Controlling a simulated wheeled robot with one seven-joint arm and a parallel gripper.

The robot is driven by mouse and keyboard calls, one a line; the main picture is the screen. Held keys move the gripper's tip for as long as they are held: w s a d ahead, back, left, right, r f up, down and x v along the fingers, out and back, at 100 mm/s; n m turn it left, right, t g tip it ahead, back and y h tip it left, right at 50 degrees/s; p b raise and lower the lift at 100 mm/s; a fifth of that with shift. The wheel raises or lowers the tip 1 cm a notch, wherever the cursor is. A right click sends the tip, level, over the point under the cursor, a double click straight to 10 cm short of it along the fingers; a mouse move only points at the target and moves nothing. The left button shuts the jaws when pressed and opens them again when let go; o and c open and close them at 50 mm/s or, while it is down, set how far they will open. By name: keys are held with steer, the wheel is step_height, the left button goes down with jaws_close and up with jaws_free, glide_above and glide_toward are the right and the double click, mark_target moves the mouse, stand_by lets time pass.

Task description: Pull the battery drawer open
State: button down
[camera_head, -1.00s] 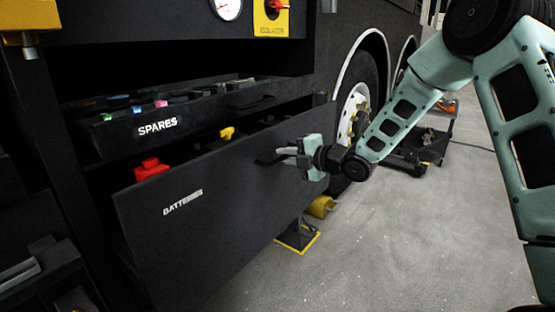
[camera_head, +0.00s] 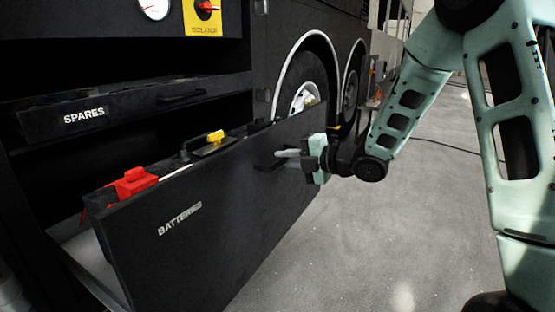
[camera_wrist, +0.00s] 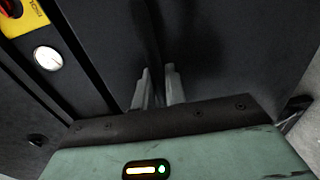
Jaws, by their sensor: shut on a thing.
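The battery drawer (camera_head: 210,235) is a black front lettered "BATTERIES", and it stands pulled out from the coach's side in the head view. A red block (camera_head: 133,182) and a yellow-handled part (camera_head: 214,141) show above its top edge. Its dark handle (camera_head: 268,164) is on the right part of the front. My gripper (camera_head: 290,155) is at this handle, shut on it. In the wrist view my gripper's two fingers (camera_wrist: 157,88) are close together against a dark surface, and the handle cannot be made out there.
The drawer marked "SPARES" (camera_head: 90,115) sits above and behind. A yellow isolator panel (camera_head: 202,16) and a round gauge (camera_head: 155,8) are higher up. A coach wheel (camera_head: 303,85) is behind the drawer's right end. Grey floor (camera_head: 400,230) to the right is clear.

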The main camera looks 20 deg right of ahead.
steer(key=shift+s+d, duration=0.45)
steer(key=c, duration=1.6)
jaws_free()
steer(key=shift+o, duration=0.2)
steer(key=p+v, duration=0.2)
steer(key=v, duration=1.5)
steer(key=shift+s+p, duration=0.2)
steer(key=shift+p, duration=0.15)
steer(key=shift+d, duration=0.1)
